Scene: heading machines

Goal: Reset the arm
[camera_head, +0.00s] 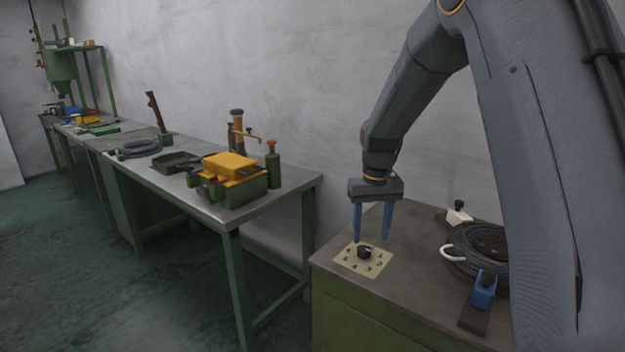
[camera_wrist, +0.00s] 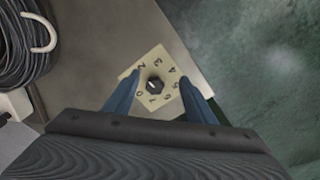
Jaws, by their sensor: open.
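My gripper (camera_head: 371,224) points down above the cabinet top at the right in the head view, with its two blue fingers apart and nothing between them. Below the fingers lies a cream dial plate (camera_head: 349,264) with numbers and a black knob (camera_head: 364,252) at its middle. In the wrist view my gripper (camera_wrist: 160,92) shows its fingers on either side of the knob (camera_wrist: 154,84), over the plate (camera_wrist: 152,60). The fingertips look a little above the plate. Whether they touch the knob cannot be told. My arm comes down from the upper right.
A coil of black cable (camera_head: 462,245) and a blue block (camera_head: 483,290) sit on the cabinet (camera_head: 400,285), right of the plate. A long green-legged bench (camera_head: 285,189) with a yellow and green machine (camera_head: 229,170) stands to the left. Open floor (camera_head: 100,290) lies in front.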

